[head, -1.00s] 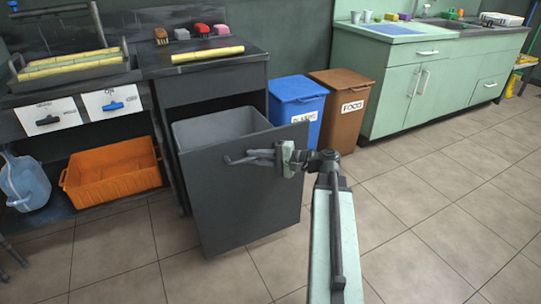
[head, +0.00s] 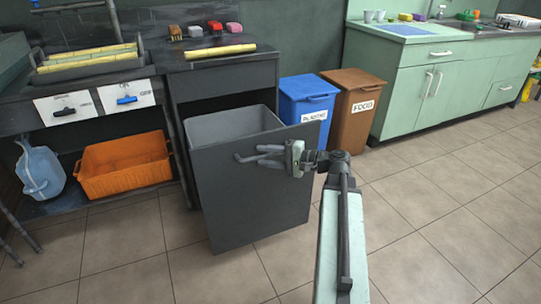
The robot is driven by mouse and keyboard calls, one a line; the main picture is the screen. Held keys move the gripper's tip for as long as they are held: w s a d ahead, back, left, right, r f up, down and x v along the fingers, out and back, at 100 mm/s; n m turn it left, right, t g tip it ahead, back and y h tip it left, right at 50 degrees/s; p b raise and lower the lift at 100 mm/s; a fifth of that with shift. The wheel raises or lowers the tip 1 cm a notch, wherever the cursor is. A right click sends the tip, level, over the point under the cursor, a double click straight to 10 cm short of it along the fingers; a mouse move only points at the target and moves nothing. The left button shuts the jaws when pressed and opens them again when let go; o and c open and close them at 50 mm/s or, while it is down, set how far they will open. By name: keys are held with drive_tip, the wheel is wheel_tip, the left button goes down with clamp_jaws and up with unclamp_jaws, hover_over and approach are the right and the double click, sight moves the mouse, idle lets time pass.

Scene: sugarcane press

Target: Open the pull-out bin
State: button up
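The pull-out bin stands well out of the dark cabinet (head: 225,75). Its dark grey front panel (head: 250,205) is forward of the cabinet, and the grey inner bin (head: 215,128) shows behind it, open at the top. My gripper (head: 262,155) is at the upper right part of the front panel, with its fingers pointing left across the panel's face. Dark fingers and what may be a handle bar overlap there, so I cannot tell whether they grip anything. My arm comes up from the bottom of the head view.
A blue bin (head: 306,100) and a brown food bin (head: 353,108) stand right of the cabinet. A green counter (head: 405,92) is farther right. An orange crate (head: 125,166) and a blue jug (head: 40,172) are at left. The tiled floor (head: 440,215) at right is clear.

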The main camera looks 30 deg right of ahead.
drive_tip(key=p+v, duration=0.1)
drive_tip(key=v, duration=0.6)
drive_tip(key=shift+s+d, duration=0.2)
drive_tip(key=shift+s, duration=0.1)
drive_tip(key=shift+r, duration=0.1)
